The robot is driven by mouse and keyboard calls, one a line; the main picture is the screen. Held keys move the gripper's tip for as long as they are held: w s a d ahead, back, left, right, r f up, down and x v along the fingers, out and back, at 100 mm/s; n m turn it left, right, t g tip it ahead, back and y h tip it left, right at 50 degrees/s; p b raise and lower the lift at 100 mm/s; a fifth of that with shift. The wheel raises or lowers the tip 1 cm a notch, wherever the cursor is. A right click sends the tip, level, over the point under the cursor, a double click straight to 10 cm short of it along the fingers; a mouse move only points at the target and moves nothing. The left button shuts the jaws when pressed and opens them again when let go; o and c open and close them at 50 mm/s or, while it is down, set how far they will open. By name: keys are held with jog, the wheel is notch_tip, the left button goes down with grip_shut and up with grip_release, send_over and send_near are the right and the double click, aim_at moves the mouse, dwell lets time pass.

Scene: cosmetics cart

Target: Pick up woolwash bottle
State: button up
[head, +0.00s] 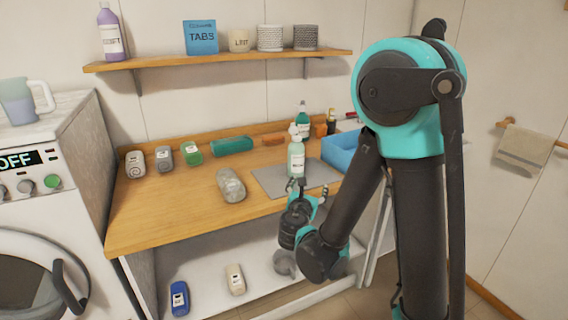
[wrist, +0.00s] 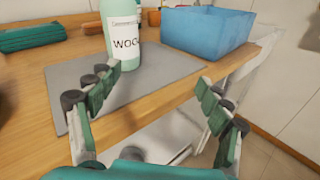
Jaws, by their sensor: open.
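The woolwash bottle (head: 297,158) is pale green with a white label and stands upright on a grey mat (head: 270,180) on the wooden counter. In the wrist view the bottle (wrist: 121,62) shows the letters "WOO" and its top is cut off. My gripper (head: 307,188) is open and empty at the counter's front edge, just in front of the bottle.
A blue bin (wrist: 205,32) stands right of the bottle, and a teal bottle (head: 303,112) stands behind it. A grey stone-like item (head: 231,185) lies left of the mat. A shelf (head: 220,61) hangs above. The front of the mat is clear.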

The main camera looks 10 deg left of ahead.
aim_at(297, 164)
jog(key=s+a+r+n+t+y, duration=0.1)
jog(key=a+n+y, duration=0.15)
jog(key=a, duration=0.25)
jog(key=shift+n+h, duration=0.35)
jog(key=shift+n, duration=0.1)
jog(key=w, duration=1.1)
jog(key=shift+w+a, duration=0.2)
jog(key=shift+a, duration=0.05)
jog(key=shift+w+a+f, duration=0.1)
jog(key=shift+w+a, duration=0.05)
jog(key=shift+w, duration=1.2)
jog(key=shift+w+a+f, duration=0.1)
jog(key=shift+w+a, duration=0.05)
jog(key=shift+w, duration=1.15)
jog(key=shift+r, duration=0.1)
jog(key=shift+c, duration=0.2)
jog(key=c, duration=1.2)
jog(key=shift+c, duration=0.2)
